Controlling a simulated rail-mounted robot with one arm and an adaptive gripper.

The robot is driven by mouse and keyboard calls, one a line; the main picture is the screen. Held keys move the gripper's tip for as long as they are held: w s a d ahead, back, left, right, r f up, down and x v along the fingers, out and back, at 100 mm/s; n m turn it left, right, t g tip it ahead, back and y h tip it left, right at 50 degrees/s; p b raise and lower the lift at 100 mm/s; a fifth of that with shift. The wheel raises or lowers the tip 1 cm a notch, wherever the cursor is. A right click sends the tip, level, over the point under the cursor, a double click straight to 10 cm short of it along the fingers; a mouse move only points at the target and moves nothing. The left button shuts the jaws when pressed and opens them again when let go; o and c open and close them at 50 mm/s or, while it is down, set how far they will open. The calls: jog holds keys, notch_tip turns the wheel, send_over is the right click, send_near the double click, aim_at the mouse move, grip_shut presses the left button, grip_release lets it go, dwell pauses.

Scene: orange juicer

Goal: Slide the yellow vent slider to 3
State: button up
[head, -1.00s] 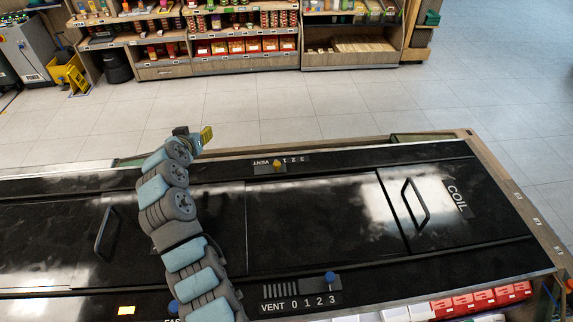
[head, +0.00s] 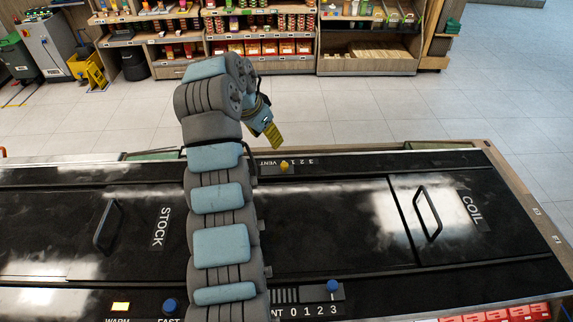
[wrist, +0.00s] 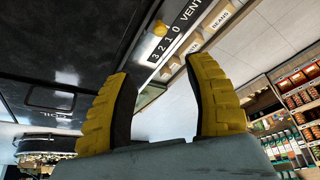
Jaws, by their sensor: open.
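The yellow vent slider (head: 284,167) sits on the far edge of the black counter panel. In the head view its knob is between the word VENT and the visible 1, 2, 3, at the 0 end. In the wrist view the yellow knob (wrist: 160,28) stands beside the 3 2 1 0 VENT label (wrist: 175,40), beyond the fingertips. My gripper (head: 274,136) appears above and behind the slider in the head view, pointing down and right. In the wrist view its yellow fingers (wrist: 160,85) are wide apart with nothing between them. It does not touch the slider.
A blue slider knob (head: 332,286) is on a near VENT scale, by its 3. Lid handles rise from the STOCK panel (head: 107,226) and the COIL panel (head: 429,214). In the wrist view, a BEANS label (wrist: 222,18) lies beside the scale. Open floor and shelves lie beyond.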

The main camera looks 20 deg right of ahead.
aim_at(284, 165)
jog(key=shift+p+x, duration=1.6)
jog(key=shift+x, duration=6.9)
grip_shut()
